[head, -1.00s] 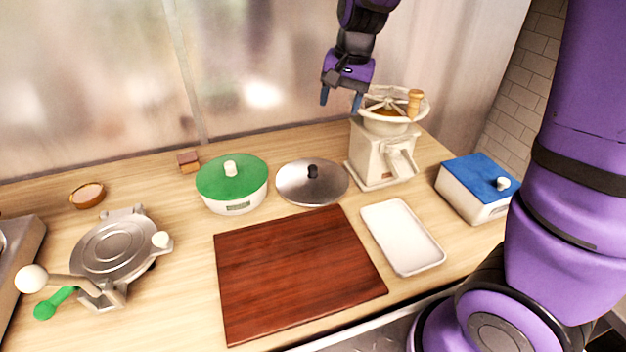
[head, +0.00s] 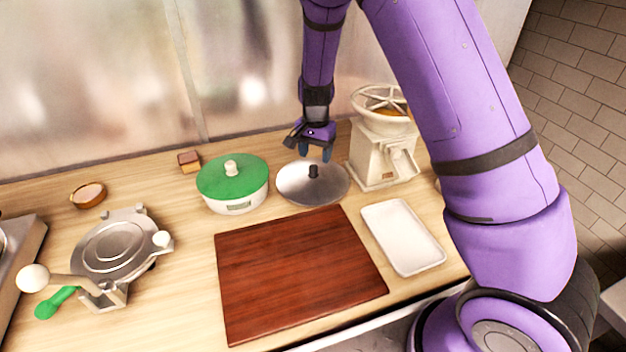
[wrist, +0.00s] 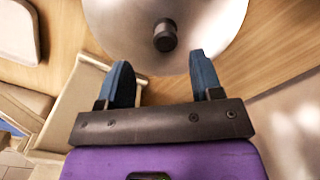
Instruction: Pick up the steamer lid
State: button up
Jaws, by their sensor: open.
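The steamer lid (head: 296,188) is a round, shiny metal dome with a black knob (head: 314,171). It lies on the wooden counter between the green-lidded pot and the grinder. My gripper (head: 315,154) is open and empty, pointing down just behind and above the lid in the head view. In the wrist view the lid (wrist: 205,25) fills the top middle, and its knob (wrist: 165,36) stands ahead of the two blue fingertips (wrist: 160,72), roughly centred between them. The fingers are apart from the knob.
A white pot with a green lid (head: 232,178) stands close left of the steamer lid. A cream grinder (head: 378,160) stands close right. A dark red board (head: 295,270) and a white tray (head: 402,237) lie in front. A metal press (head: 115,250) is at left.

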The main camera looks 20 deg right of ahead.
aim_at(313, 166)
jog(key=shift+w+a+f, duration=0.15)
jog(key=shift+f, duration=1.35)
jog(key=shift+w+a+f, duration=0.1)
jog(key=shift+f, duration=1.35)
jog(key=c, duration=1)
jog(key=shift+c, duration=0.2)
